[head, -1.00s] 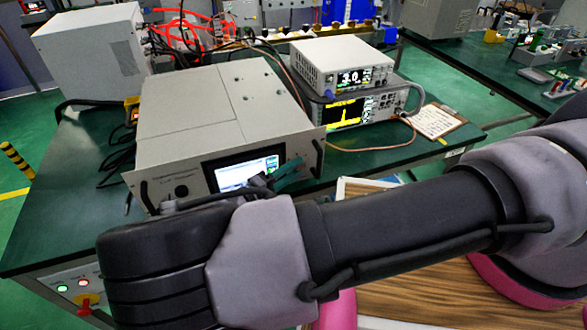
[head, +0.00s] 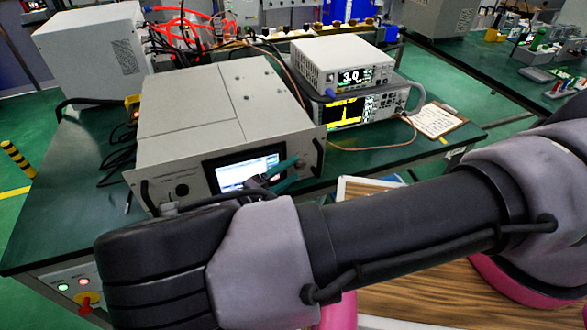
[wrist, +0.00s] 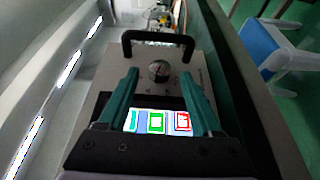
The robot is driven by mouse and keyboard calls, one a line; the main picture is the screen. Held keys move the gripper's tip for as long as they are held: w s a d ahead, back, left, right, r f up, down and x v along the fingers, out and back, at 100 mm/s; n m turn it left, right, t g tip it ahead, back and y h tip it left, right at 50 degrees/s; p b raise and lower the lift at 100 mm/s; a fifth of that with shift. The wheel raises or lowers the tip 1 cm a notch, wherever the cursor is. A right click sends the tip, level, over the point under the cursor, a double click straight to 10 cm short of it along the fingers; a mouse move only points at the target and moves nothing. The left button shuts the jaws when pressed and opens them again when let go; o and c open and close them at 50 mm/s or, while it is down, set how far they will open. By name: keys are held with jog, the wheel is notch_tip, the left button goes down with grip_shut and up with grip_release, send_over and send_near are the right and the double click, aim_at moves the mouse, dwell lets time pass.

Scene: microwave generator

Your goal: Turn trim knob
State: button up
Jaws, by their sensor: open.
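The trim knob (wrist: 159,70) is a round silver knob on the grey front panel of the microwave generator (head: 215,112). In the wrist view it shows just beyond and between the fingertips, below a black handle. My gripper (wrist: 160,76) is open, with one teal finger on each side of the knob's line; I cannot tell whether either touches it. In the head view, my gripper (head: 294,172) is at the right end of the front panel, its fingers apart. The generator's lit screen (head: 245,172) is partly behind my gripper.
Two stacked instruments (head: 342,62) stand right of the generator, with cables beside them. A clipboard (head: 436,120) lies at the right on the green table. A black handle (wrist: 158,36) stands close beyond the knob. My arm covers the lower foreground.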

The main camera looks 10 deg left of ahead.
jog(key=v, duration=0.9)
jog(key=shift+s, duration=0.1)
